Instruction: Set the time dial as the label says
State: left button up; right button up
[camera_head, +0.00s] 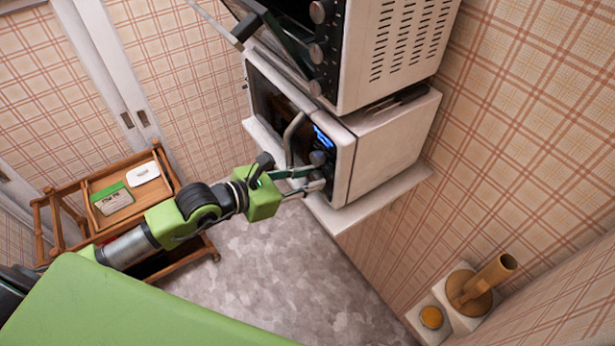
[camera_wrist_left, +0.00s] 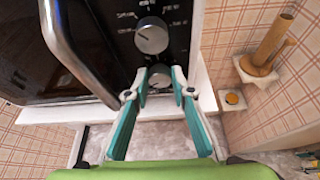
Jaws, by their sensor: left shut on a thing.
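The lower white microwave (camera_head: 385,150) has a dark front panel with a lit blue display (camera_head: 322,136). Two round grey knobs sit one above the other on the panel; the upper knob (camera_head: 317,157) also shows in the left wrist view (camera_wrist_left: 152,36), with small printed marks around it. My left gripper (camera_head: 308,180) reaches the panel from the left, and its teal fingers are shut on the lower knob (camera_wrist_left: 159,77), partly hidden between the fingertips. Which knob is the time dial cannot be read. A card with a green band (camera_head: 112,201) lies on the wooden cart; its text is too small to read.
A white oven (camera_head: 400,50) with several knobs stands on top of the microwave, its door hanging open. The microwave's handle (camera_head: 291,138) is close to my gripper. A white shelf (camera_head: 375,198) supports the microwave. A wooden cart (camera_head: 150,160) stands left.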

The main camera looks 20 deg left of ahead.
dwell(0.3)
pick_arm(q)
jog(key=o, duration=1.1)
jog(key=v, duration=1.2)
jog(key=shift+d, duration=0.1)
